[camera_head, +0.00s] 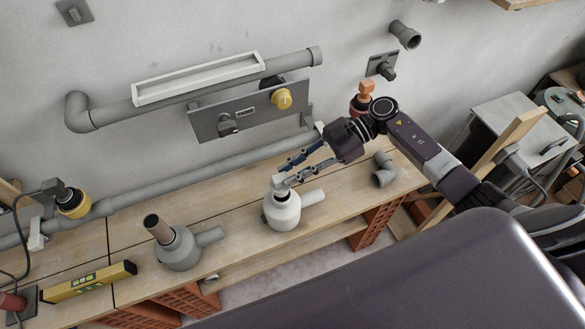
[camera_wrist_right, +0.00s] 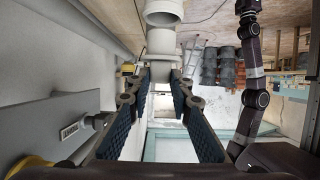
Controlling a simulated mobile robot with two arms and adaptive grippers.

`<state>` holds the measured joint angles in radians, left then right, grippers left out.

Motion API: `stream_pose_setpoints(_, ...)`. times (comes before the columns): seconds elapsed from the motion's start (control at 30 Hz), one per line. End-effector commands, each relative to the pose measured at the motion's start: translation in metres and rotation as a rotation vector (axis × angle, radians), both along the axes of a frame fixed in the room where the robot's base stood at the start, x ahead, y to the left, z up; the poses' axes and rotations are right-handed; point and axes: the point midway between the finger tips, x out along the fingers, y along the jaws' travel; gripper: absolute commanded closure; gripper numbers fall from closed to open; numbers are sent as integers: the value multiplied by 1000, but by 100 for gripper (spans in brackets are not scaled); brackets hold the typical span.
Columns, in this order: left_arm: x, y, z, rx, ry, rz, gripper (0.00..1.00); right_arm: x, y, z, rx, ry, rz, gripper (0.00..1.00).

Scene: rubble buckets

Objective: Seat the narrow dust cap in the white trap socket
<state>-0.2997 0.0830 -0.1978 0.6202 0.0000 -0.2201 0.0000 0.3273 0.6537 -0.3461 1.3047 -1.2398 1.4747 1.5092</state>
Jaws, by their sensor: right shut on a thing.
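The white trap (camera_head: 283,214) stands upright on the wooden bench, with its side pipe pointing right and its socket facing up. My right gripper (camera_head: 281,181) reaches in from the upper right and is shut on the small, pale grey narrow dust cap (camera_head: 279,185) at the socket mouth. In the right wrist view the cap (camera_wrist_right: 160,69) sits between the fingertips, in line with the white trap (camera_wrist_right: 163,14) beyond. The fingers partly hide the cap, and I cannot tell how deep it sits. My left gripper is in neither view.
A grey trap (camera_head: 178,250) with a brown plug stands left on the bench. A yellow level (camera_head: 88,282) lies farther left. A grey elbow (camera_head: 383,168) is right of the white trap. Pipes and a grey wall panel (camera_head: 248,110) are behind my right gripper.

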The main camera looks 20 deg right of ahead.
Motion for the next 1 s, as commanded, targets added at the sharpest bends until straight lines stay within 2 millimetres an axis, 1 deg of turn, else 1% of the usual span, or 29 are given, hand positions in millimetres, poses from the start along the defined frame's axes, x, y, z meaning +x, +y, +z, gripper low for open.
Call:
stream_pose_setpoints(0.27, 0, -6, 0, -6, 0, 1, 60, 0, 0, 0, 0, -1, 0, 100)
stream_pose_setpoints(0.63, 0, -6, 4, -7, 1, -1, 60, 0, 0, 0, -2, 0, 1, 100)
stream_pose_setpoints(1.0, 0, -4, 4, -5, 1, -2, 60, 0, 0, 0, 0, 0, 0, 100)
